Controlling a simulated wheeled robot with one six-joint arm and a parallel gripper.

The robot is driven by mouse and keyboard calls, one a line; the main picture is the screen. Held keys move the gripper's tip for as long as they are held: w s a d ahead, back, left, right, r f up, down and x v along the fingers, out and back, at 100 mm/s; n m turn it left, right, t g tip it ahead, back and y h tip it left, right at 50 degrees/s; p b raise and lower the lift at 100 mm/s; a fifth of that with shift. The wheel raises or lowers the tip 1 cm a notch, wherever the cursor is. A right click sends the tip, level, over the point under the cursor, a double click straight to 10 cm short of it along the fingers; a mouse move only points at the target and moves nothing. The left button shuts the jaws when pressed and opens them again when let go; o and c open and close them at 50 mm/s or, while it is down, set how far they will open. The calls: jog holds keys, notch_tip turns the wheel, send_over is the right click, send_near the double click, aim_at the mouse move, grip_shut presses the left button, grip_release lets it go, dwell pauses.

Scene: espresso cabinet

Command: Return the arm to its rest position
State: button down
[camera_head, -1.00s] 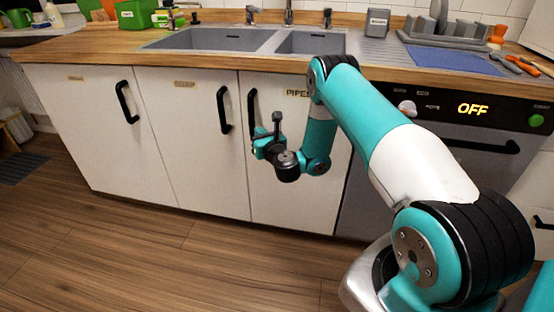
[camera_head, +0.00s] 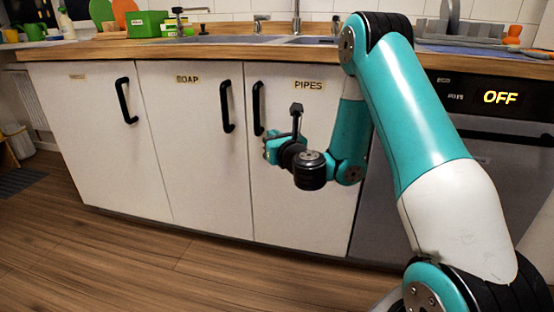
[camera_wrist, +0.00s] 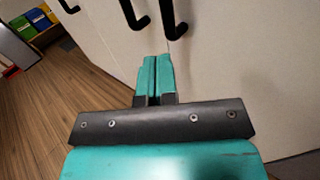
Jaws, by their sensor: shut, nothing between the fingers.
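My arm is bent in front of the cabinet, with its teal and white links on the right of the head view. My gripper (camera_head: 268,148) is at the end of the arm, in front of the door labelled PIPES (camera_head: 308,206). In the wrist view my gripper (camera_wrist: 154,62) shows its two teal fingers side by side, shut with nothing between them. The fingers point toward the black door handles and look apart from them. In the head view the gripper is partly hidden by my wrist.
The doors are closed: the SOAP door (camera_head: 195,150), the left door (camera_head: 95,140) and the PIPES door. Black handles (camera_head: 125,100) stick out from them. A dishwasher (camera_head: 490,135) showing OFF stands at the right. The wooden floor (camera_head: 90,260) at the left is clear.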

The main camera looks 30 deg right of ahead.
jog(key=shift+s+a+b, duration=0.15)
jog(key=shift+s+b, duration=0.35)
jog(key=shift+s, duration=0.15)
jog(key=shift+s+a+b, duration=0.15)
jog(key=shift+s+b, duration=0.35)
jog(key=shift+s, duration=0.15)
jog(key=s+a+r+n+g+y, duration=0.25)
jog(key=a+n+y, duration=0.25)
jog(key=a+n, duration=0.3)
jog(key=s+a+r+n+g+y, duration=0.1)
jog(key=s+a+n+g+y, duration=0.25)
jog(key=a+n, duration=0.5)
jog(key=s+a+r+n+g+y, duration=0.1)
jog(key=s+a+n+g+y, duration=0.15)
jog(key=a+n+y, duration=0.4)
jog(key=s+a+f+n+g+h, duration=0.15)
jog(key=s+a+n+g, duration=0.25)
jog(key=s+n, duration=0.6)
jog(key=s+d+n+g+h+p, duration=0.1)
jog(key=s+d+n+g+h, duration=0.2)
jog(key=s+n, duration=0.3)
jog(key=s+d+n+g+h, duration=0.2)
jog(key=s+n+h, duration=0.2)
jog(key=s+n, duration=0.2)
notch_tip(320, 180, up, 37)
jog(key=p, duration=3.7)
jog(key=shift+p, duration=0.3)
